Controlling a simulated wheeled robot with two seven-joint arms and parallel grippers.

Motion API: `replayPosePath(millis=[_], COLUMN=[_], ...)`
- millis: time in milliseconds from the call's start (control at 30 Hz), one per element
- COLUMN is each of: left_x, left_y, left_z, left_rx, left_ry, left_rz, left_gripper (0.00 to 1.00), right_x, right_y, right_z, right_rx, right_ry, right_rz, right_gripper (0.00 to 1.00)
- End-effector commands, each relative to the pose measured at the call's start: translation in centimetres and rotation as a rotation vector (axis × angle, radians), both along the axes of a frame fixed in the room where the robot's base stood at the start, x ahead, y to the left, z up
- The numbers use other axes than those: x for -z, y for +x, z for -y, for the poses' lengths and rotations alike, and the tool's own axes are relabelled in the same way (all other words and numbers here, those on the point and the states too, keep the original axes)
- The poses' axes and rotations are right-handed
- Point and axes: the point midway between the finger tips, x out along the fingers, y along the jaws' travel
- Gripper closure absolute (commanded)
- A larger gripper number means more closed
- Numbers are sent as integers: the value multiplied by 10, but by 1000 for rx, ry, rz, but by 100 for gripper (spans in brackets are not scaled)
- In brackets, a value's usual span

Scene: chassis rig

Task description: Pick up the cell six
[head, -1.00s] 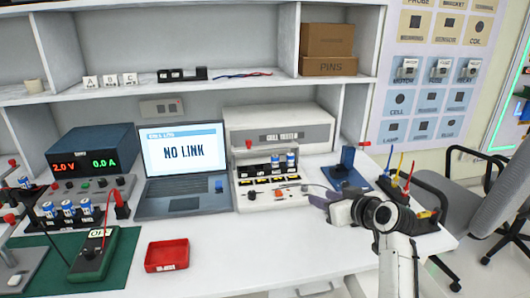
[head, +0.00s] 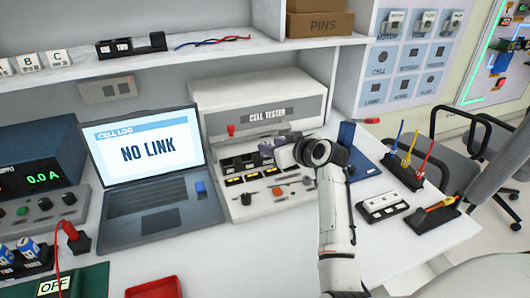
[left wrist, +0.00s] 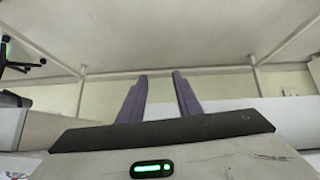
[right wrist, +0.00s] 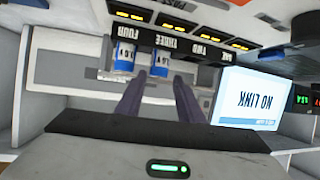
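Two blue-and-white cells stand in the cell tester (head: 262,113) slots in the right wrist view, one at left (right wrist: 125,57) and one to its right (right wrist: 160,64). Their markings are too small to read, so I cannot tell which is cell six. My right gripper (head: 266,148) is at the tester front and hides these cells in the head view. In the right wrist view its fingers (right wrist: 159,82) are apart and empty, with the right-hand cell just beyond the gap. My left gripper (left wrist: 160,76) is open and empty, outside the head view.
More blue cells (head: 28,250) stand in a holder at the lower left. A laptop (head: 150,170) reading NO LINK is left of the tester. A blue stand (head: 346,135), a pen holder (head: 405,170) and a red tray (head: 153,288) are also on the bench.

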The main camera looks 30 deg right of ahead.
Motion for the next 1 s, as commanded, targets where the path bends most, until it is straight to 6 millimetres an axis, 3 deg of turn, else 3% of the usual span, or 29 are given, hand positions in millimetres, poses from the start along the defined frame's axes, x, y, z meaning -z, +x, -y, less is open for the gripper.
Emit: replayPosePath(millis=[333,667,867,1000], left_x=[-1,-4,-4,-3], left_y=[4,11,10,9], left_z=[0,-1,-1,-1], left_rx=[0,-1,-2,-1], left_ry=[0,1,1,1], left_rz=[10,23,22,20], left_gripper=[69,69,69,69], right_x=[23,26,26,25], right_y=[37,42,42,42], right_z=[4,5,5,5], right_rx=[-1,0,0,1], right_ry=[3,1,1,0], right_rz=[0,0,0,1], right_gripper=[66,66,98,100])
